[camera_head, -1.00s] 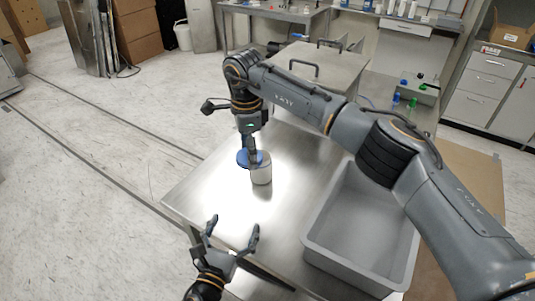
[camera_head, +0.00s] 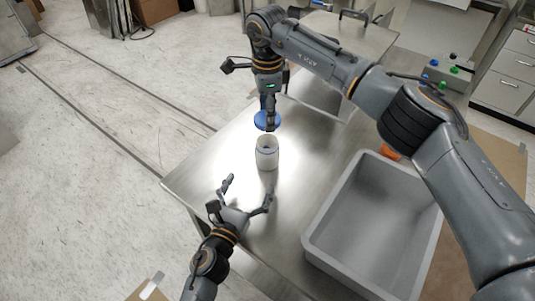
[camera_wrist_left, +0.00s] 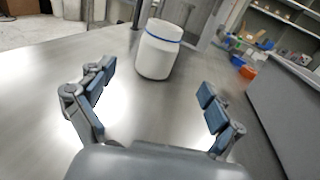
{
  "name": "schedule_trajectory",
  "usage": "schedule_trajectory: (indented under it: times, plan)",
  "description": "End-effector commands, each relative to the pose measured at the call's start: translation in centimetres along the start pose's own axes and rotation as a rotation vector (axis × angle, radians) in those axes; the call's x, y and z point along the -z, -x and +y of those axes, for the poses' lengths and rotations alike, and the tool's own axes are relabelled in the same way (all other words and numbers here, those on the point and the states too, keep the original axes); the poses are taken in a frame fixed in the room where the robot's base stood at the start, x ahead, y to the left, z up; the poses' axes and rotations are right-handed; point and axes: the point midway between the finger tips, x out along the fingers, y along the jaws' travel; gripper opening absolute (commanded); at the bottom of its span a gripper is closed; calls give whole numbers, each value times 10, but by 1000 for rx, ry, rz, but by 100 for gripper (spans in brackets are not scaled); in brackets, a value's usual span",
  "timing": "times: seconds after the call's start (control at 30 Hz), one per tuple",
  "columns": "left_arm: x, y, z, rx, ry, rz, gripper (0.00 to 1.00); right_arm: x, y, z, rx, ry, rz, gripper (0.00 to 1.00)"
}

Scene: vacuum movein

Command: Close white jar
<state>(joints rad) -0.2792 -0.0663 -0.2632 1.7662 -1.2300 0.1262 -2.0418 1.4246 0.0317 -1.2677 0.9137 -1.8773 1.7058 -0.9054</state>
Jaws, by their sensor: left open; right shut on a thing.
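The white jar (camera_head: 267,158) stands upright on the steel table, with a blue ring near its top. In the left wrist view the jar (camera_wrist_left: 157,55) is beyond and between my open fingers. The blue lid (camera_head: 260,120) is apart from the jar, just behind its top in the head view. My right gripper (camera_head: 270,124) points down and is shut on the lid, partly covering it. My left gripper (camera_head: 248,194) is open and empty, low in front of the jar, with its fingertips facing it and not touching it.
The steel table (camera_head: 215,172) is clear around the jar. A large grey bin (camera_head: 322,232) takes up its right side. An orange object (camera_head: 389,152) lies behind the bin. A box with coloured knobs (camera_head: 447,72) is farther back right.

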Motion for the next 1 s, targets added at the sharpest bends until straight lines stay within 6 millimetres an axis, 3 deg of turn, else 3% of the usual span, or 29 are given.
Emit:
schedule_trajectory:
  times: [0.6,0.8,1.0]
  plan:
    - [-1,-100,0,-1,2,-1,92,0,0,0,0,0,0,54]
    - [0,-115,0,0,1,-1,92,0,0,0,0,0,0,54]
    - [-1,-118,0,1,0,-1,92,0,0,0,0,0,0,54]
